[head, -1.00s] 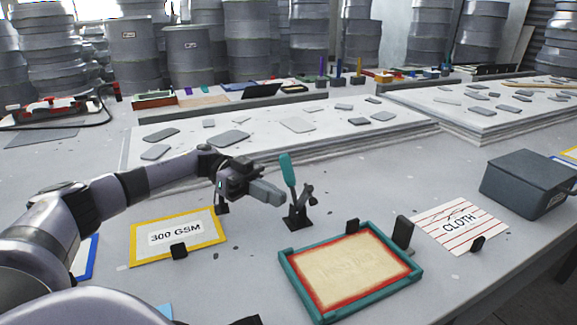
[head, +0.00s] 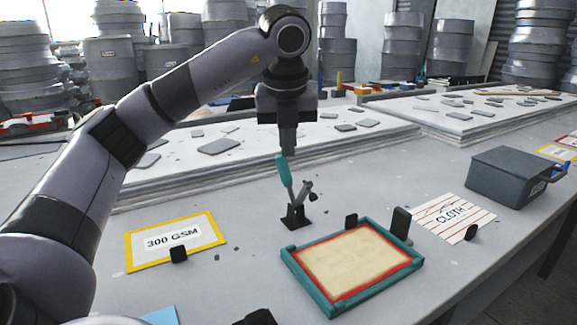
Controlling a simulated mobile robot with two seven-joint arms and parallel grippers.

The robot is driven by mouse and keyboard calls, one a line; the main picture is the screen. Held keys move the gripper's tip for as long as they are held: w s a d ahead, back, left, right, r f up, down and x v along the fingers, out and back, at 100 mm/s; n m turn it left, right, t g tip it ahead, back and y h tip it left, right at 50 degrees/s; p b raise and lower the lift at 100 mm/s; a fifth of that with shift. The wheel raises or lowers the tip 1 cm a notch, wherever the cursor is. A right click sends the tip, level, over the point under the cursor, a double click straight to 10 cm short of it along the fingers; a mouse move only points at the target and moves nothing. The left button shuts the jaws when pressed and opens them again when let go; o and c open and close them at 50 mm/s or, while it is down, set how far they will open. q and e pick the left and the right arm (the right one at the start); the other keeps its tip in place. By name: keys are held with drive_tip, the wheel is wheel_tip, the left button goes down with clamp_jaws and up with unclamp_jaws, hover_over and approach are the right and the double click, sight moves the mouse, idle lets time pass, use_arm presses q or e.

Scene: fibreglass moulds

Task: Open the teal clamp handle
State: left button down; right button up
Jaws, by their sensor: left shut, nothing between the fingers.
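The teal clamp handle (head: 284,171) stands nearly upright, leaning slightly left, on a small dark clamp (head: 297,212) fixed to the grey table. The clamp sits just behind the teal-framed mould (head: 384,283) with its red border and cream panel. My left gripper (head: 289,150) points down, shut and empty, with its fingertips right above the top of the handle. In this view the tips overlap or nearly meet the handle's top; whether they touch I cannot tell. My right gripper is not in view.
A yellow-framed "300 GSM" card (head: 174,241) lies at left. A striped "CLOTH" card (head: 446,217) and a grey lidded box (head: 516,176) are at right. A dark upright block (head: 401,224) stands by the mould. White slabs (head: 222,146) lie behind the clamp.

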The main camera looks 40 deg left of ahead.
use_arm(q)
wheel_tip(320, 180, up, 4)
drive_tip(key=f+t+y, duration=0.1)
drive_tip(key=y, duration=0.1)
drive_tip(key=b, duration=0.2)
approach(284, 169)
drive_tip(key=x, duration=0.5)
drive_tip(key=shift+s+f, duration=0.2)
drive_tip(key=shift+f, duration=0.15)
drive_tip(key=shift+w+a+f, duration=0.25)
drive_tip(key=shift+w, duration=0.05)
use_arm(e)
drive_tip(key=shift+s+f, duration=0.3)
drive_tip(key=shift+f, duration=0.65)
